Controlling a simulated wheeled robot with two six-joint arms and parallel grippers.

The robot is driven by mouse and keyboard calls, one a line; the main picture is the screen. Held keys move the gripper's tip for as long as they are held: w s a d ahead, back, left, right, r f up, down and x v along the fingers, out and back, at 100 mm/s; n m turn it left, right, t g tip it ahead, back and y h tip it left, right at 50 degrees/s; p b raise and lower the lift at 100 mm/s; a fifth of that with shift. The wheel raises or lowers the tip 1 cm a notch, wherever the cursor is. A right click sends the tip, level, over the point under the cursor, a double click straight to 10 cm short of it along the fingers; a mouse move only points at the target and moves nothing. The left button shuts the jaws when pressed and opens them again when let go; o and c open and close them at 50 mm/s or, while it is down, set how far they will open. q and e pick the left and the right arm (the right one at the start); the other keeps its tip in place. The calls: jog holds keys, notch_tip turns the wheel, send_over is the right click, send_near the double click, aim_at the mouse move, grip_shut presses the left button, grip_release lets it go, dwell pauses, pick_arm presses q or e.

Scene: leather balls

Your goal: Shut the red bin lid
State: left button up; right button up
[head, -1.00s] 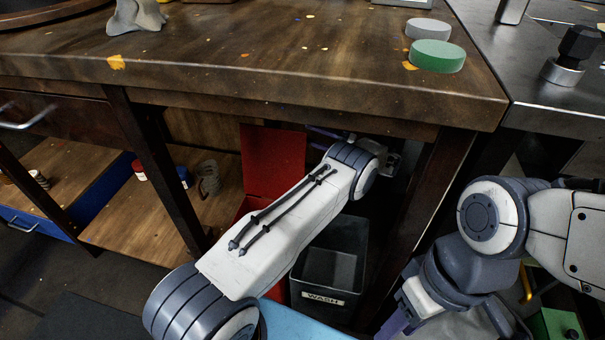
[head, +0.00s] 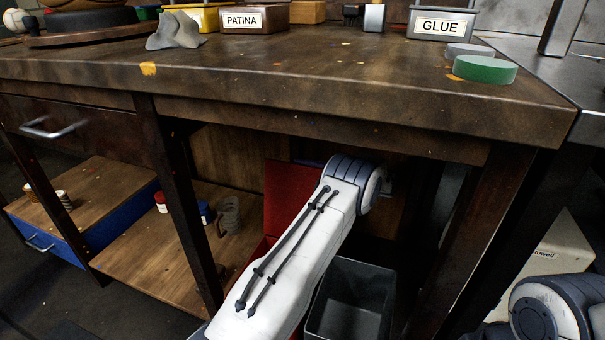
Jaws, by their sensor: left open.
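The red bin's lid (head: 287,198) stands raised and upright under the workbench. A small part of the red bin (head: 262,247) shows below it, at the left of my left forearm, which hides the rest. My left arm reaches under the bench top, in front of the bin. Only a sliver of my left gripper (head: 309,162) shows, by the lid's top edge and behind the wrist. It is open; whether it touches the lid cannot be told. My right gripper is out of the picture; only a piece of the right arm shows at the lower right.
A dark grey open bin (head: 352,300) stands right of the red one. The bench top (head: 300,95) overhangs the arm, with legs on both sides. A wooden shelf (head: 165,250) with small jars lies at the left. A green disc (head: 485,69) sits on the bench.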

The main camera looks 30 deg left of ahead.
pick_arm(q)
jog(key=shift+s+a, duration=0.1)
jog(key=shift+a, duration=0.2)
grip_shut()
jog(key=shift+f, duration=0.1)
dwell(1.2)
